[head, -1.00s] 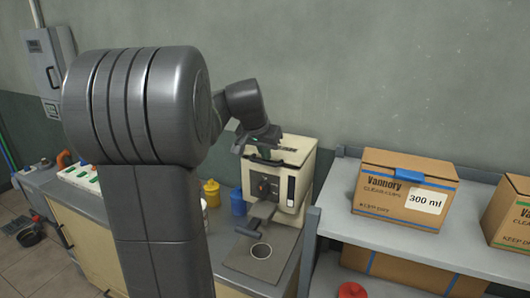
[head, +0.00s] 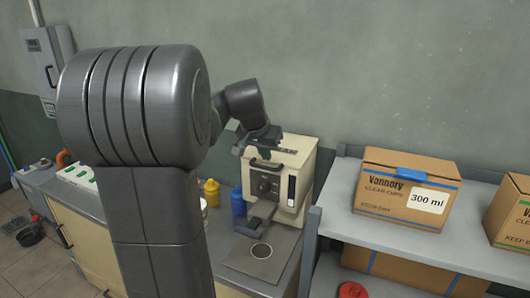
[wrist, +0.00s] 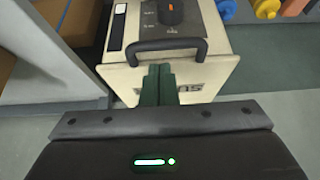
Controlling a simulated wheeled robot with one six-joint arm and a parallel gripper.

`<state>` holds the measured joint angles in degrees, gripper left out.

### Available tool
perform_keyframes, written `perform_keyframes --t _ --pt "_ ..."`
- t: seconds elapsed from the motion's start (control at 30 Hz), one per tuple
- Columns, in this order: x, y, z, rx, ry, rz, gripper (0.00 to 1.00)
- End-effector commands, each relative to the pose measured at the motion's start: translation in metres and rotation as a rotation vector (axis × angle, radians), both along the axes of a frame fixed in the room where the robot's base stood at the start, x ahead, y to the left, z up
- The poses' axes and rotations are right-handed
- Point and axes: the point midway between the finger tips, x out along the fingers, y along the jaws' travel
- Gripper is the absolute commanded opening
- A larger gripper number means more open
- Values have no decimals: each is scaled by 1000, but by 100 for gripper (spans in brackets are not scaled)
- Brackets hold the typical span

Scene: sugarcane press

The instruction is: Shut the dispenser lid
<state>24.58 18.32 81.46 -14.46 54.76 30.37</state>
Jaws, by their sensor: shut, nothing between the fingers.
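The dispenser (head: 272,185) is a cream box machine on the counter, with a dark control panel and knob on its front. Its lid (wrist: 212,78) is the cream top panel with dark lettering, and a black handle (wrist: 167,50) is at the front edge. The lid looks down, nearly flat on the body; I cannot tell if a small gap is left. My gripper (wrist: 158,70) is shut and empty, its green fingers together over the lid just behind the handle. In the head view my gripper (head: 240,150) is at the lid's left; contact cannot be told.
A shelf (head: 345,225) with a cardboard box (head: 385,195) is on the right. A grey wall is behind.

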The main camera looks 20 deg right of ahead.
Motion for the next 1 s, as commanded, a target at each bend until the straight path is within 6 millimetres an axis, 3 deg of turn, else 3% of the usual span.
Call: perform_keyframes --t 0.03,0.1,0.5,0.7,1.0 --pt "0 -1 17 -2 -4 1 0" --pt "0 -1 29 -5 -7 2 0" --pt "-30 35 92 -5 -10 2 0" --pt "-35 40 104 -6 -9 3 0" --pt "-35 41 104 -5 -8 1 0"
